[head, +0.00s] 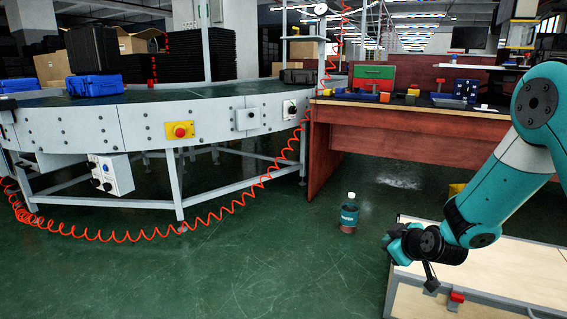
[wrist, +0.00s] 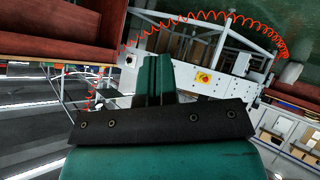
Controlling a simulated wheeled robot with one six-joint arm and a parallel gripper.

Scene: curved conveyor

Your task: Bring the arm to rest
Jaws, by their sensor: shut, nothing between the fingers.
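My arm (head: 500,190) reaches in from the right in the head view, teal with black joints. It is bent, and its wrist (head: 440,245) hangs low over the pale wooden bench at the lower right. In the wrist view my gripper (wrist: 154,62) shows two dark green fingers side by side, shut with nothing between them. A dark bar with bolts crosses in front of their base. In the head view the fingers are hard to make out.
A curved conveyor (head: 215,118) with a blue case (head: 95,85) stands at the left. A red coiled hose (head: 130,238) hangs beside it. A bottle (head: 349,214) stands on the green floor near the pale bench (head: 410,275). A red-brown workbench (head: 415,125) stands behind.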

